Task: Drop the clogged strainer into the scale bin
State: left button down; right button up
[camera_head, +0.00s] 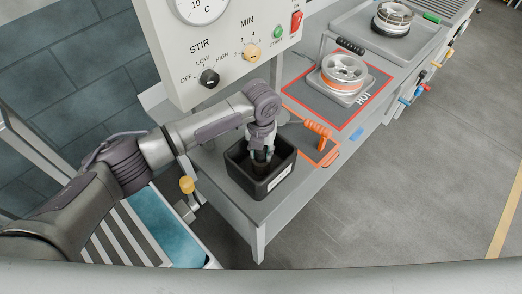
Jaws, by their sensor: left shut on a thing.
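The scale bin (252,186) is a black open box with a white label, standing at the near end of the grey bench. My left gripper (260,158) points down into its opening, with the fingertips at or below the rim. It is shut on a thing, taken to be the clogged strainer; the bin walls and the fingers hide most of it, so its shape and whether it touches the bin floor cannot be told. My right gripper is not in view.
An orange-handled tool (318,129) lies just right of the bin. The control panel (222,50) rises behind my arm.

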pick_arm(q)
jog(key=shift+f, duration=0.15)
jog(key=c, duration=0.7)
grip_release()
notch_tip(320, 180, up, 12)
jog(key=shift+r, duration=0.1)
jog(key=shift+d, duration=0.15)
